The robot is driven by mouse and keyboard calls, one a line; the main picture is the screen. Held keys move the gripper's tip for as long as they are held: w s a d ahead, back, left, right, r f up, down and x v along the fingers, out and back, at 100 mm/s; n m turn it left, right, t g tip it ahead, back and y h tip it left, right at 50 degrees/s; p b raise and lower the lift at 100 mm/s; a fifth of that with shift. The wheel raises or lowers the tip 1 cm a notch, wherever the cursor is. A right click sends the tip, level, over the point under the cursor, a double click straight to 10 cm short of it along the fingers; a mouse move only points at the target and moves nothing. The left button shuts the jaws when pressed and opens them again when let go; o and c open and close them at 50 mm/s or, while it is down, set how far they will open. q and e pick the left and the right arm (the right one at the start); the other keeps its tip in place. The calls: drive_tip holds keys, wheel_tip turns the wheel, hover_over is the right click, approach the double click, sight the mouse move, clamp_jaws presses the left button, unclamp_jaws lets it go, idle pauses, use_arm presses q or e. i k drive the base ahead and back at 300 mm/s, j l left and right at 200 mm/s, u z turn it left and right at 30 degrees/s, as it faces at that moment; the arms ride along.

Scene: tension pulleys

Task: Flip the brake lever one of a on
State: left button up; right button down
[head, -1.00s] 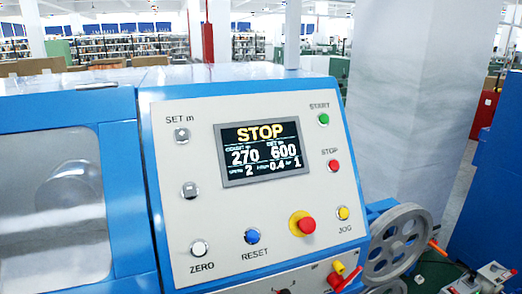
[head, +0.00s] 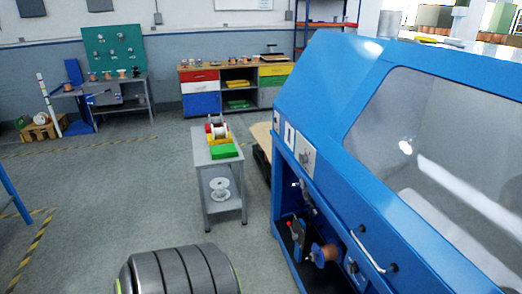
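The blue machine (head: 315,75) fills the right side of the head view, with a clear cover on its sloping top. In its open lower bay is a copper-coloured spool (head: 325,253). Left of the spool is a small dark mechanism (head: 297,235) with a red tip. Other small fittings sit along the bay's upper edge. I cannot tell which of these small parts is a brake lever, or how any lever is set. Neither gripper is in view.
A grey cart (head: 203,168) with spools and a green block stands left of the machine. A workbench with a green board (head: 114,48) and a cabinet with coloured drawers (head: 201,103) stand along the back wall. Grey floor is open at the left.

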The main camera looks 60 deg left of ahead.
sight(295, 236)
drive_tip(key=u, duration=1.7)
drive_tip(key=i+j+u, duration=0.2)
drive_tip(key=i+j, duration=0.15)
drive_tip(key=i+j+u, duration=0.2)
drive_tip(key=i+j, duration=0.15)
drive_tip(key=i+j+u, duration=0.2)
drive_tip(key=i, duration=0.3)
drive_tip(key=i+j+u, duration=0.2)
drive_tip(key=i, duration=0.25)
